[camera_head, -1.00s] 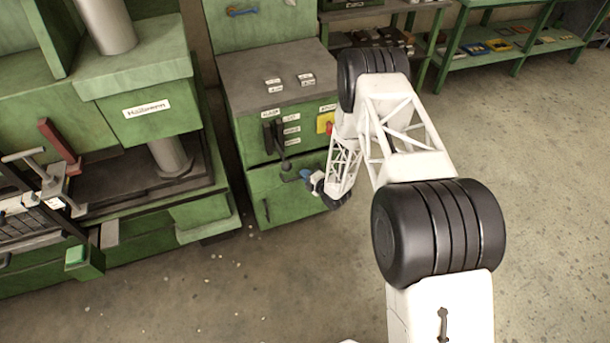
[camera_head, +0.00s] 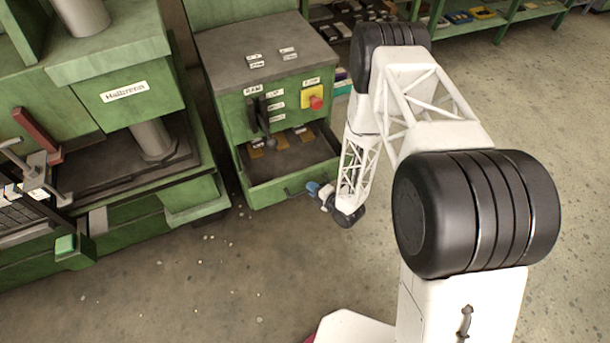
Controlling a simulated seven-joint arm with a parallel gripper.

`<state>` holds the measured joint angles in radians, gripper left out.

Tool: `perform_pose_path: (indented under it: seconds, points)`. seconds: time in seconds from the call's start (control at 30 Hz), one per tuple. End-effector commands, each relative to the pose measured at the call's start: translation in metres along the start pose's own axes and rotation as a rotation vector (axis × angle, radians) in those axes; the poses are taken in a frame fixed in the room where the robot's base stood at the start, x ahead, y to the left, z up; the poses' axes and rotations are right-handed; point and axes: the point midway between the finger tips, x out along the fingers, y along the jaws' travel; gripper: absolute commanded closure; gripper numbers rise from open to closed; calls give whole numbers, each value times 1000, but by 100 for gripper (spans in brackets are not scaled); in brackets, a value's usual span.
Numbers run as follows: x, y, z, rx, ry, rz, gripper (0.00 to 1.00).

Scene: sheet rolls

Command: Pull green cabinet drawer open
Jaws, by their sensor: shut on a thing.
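The green cabinet (camera_head: 232,118) stands left of my arm with its drawer (camera_head: 268,192) pulled out toward me. The drawer's dark inside shows, with a few small brownish items (camera_head: 255,153) near its back. My gripper (camera_head: 314,188), with a blue part near its tip, is at the right part of the drawer's front face. It is shut on the drawer handle, which is small and mostly hidden at the contact.
A lever and a red button on a yellow plate (camera_head: 312,97) are on the cabinet above the drawer. A large green machine (camera_head: 120,95) stands close at the left. Green shelves (camera_head: 480,28) are at the back. Open floor lies in front and at right.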

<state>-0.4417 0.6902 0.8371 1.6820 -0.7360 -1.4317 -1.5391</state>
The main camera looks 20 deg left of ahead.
Motion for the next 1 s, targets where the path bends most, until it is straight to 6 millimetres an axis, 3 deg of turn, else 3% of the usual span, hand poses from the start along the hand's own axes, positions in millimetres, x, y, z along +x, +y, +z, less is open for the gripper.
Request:
perform_pose_path:
  seconds: [0.1,0.3,0.77,0.8,0.93,1.0]
  points:
    - [-22,-5,-9,1,-1,0,100]
    - [-43,-9,-17,0,0,0,100]
    - [-49,-11,-20,-1,-1,0,100]
    - [-49,-11,-20,-1,-1,0,82]
    - [-49,-11,-20,-1,0,0,62]
    - [-49,-11,-20,-1,0,0,60]
